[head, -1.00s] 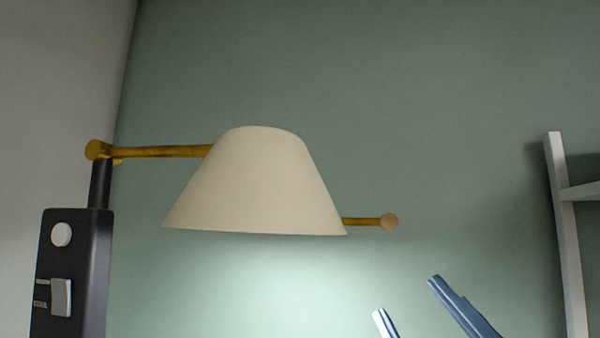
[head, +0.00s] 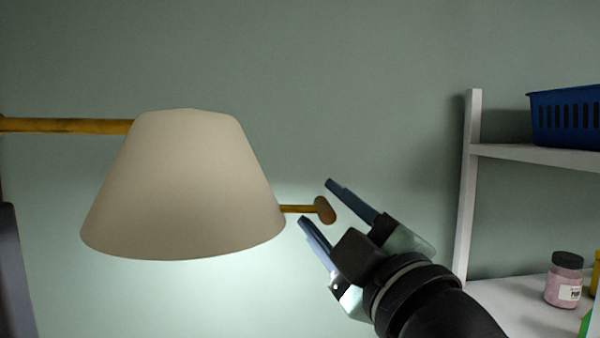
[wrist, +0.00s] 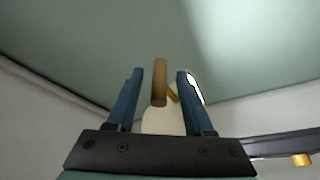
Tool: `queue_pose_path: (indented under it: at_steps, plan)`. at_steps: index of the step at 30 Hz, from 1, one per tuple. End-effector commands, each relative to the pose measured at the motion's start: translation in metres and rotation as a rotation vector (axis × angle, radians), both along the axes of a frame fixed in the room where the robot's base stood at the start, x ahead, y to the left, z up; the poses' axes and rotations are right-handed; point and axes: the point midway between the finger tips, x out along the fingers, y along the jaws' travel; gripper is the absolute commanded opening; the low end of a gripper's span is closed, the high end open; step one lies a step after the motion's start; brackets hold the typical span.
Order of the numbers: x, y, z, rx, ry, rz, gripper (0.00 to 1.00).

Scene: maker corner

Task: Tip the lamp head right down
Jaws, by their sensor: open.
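The lamp head (head: 185,190) is a cream cone-shaped shade on a brass arm (head: 70,125), its wide opening facing down and lit below. A short brass rod with a brown wooden knob (head: 325,210) sticks out from its right side. My gripper (head: 316,201) is open at the right of the shade, its blue fingers pointing up and left with the knob near their tips. In the wrist view the knob (wrist: 160,82) shows between the two open fingers, apart from both. The cream shade (wrist: 162,120) is partly hidden behind the gripper there.
A white shelf (head: 466,190) stands at the right, with a blue basket (head: 565,120) on its upper board and a pink jar (head: 564,280) lower down. The dark lamp post (head: 14,270) is at the far left. The green wall is behind.

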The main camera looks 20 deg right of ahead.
Motion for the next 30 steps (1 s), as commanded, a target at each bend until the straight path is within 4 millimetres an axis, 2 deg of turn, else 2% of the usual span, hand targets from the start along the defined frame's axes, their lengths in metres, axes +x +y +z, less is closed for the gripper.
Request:
queue_pose_path:
  at_steps: [1,3,7,19,27,28,30]
  plan:
    - [0.010,0.001,0.007,0.003,0.003,0.001,0.52]
    - [0.020,0.002,0.008,0.001,0.003,0.002,0.52]
    - [0.033,0.001,0.010,0.002,0.001,0.000,0.52]
    - [0.040,0.002,0.009,0.000,-0.001,-0.001,0.52]
    - [0.040,0.001,0.009,0.000,-0.002,-0.001,0.04]
    - [0.040,0.001,0.009,0.000,-0.002,-0.001,0.00]
    - [0.040,0.001,0.010,0.000,-0.002,-0.002,0.00]
